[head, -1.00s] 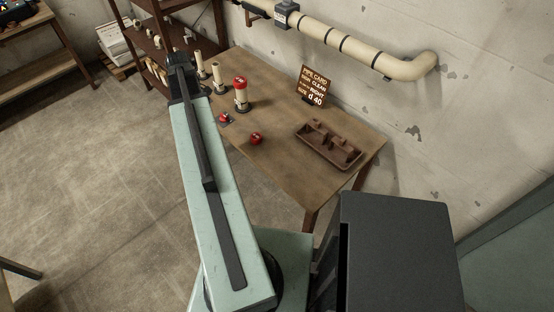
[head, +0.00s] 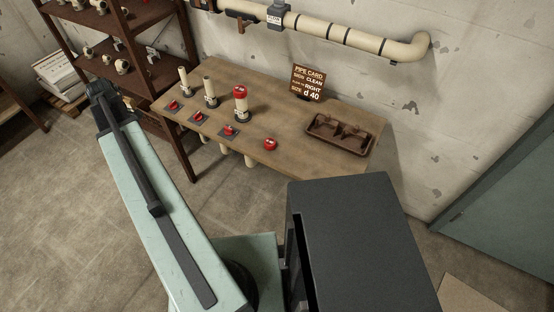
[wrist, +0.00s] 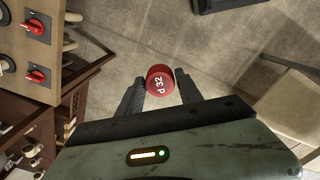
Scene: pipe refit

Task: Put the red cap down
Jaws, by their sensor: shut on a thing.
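A red cap marked "d 32" (wrist: 160,82) sits between the two dark fingers of my gripper (wrist: 161,79) in the wrist view. My gripper is shut on it and holds it over bare floor, off the table's edge. In the head view the arm's end is left of the wooden table (head: 300,160), and the held cap is hidden there. Another red cap (head: 270,144) lies on the table. A further red cap (head: 240,91) tops a thick cream pipe post.
Several red-handled switches on small plates, such as one (head: 229,130), line the table's front left. A brown tray (head: 340,136) and a pipe card (head: 307,82) stand at the right. A dark shelf (head: 130,70) is near the arm's end.

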